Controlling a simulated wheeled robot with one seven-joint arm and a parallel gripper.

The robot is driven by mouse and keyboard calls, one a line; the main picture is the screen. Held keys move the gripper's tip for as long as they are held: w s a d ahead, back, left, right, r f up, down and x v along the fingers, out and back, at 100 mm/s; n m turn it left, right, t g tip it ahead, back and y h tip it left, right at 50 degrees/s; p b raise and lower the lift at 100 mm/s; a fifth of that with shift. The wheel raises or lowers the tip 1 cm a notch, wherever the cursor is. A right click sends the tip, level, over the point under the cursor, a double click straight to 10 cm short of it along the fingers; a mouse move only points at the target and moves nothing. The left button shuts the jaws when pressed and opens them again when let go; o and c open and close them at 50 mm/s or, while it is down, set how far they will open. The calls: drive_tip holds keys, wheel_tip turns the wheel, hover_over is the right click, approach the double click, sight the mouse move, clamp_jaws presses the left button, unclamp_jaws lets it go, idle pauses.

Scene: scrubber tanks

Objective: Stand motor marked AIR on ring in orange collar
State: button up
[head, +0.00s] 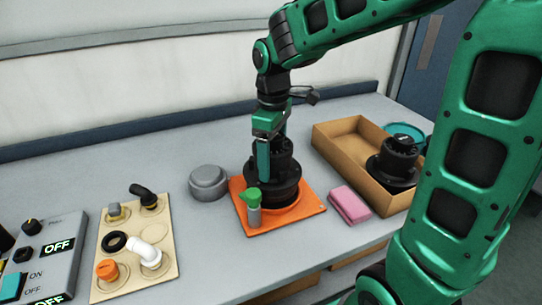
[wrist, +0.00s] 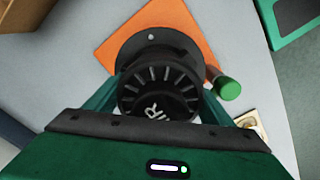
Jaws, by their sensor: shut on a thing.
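The black motor (head: 273,186) is upright over the orange collar plate (head: 300,212), with a wide round flange at its bottom. In the wrist view the motor (wrist: 158,75) shows a finned top with white letters, of which "R" reads clearly. My gripper (head: 270,150) is shut on the motor's upper body from above, one finger on each side. The wrist view shows the orange plate (wrist: 190,22) beyond the flange. The ring is hidden under the motor; I cannot tell whether the flange touches it.
A green-capped cylinder (head: 254,212) stands at the plate's front left corner. A grey round lid (head: 208,182) is left, a pink block (head: 349,205) right. A second black motor (head: 398,163) sits in the cardboard tray (head: 345,150). A fittings board (head: 130,275) and switch box (head: 55,250) are front left.

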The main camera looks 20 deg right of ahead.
drive_tip(key=shift+f, duration=0.8)
idle(1.7)
drive_tip(key=o, duration=2.1)
drive_tip(key=shift+o, duration=0.6)
drive_tip(key=shift+r, duration=3.5)
drive_tip(key=s+d+f+m, duration=0.3)
drive_tip(key=s+d+m, duration=0.4)
drive_tip(key=s, duration=0.4)
drive_tip(key=s+d+f+m, duration=0.3)
drive_tip(key=s+d+m, duration=0.5)
drive_tip(key=s+d, duration=0.2)
drive_tip(key=shift+s+d+f, duration=0.15)
drive_tip(key=shift+s+f, duration=0.15)
drive_tip(key=shift+s, duration=0.8)
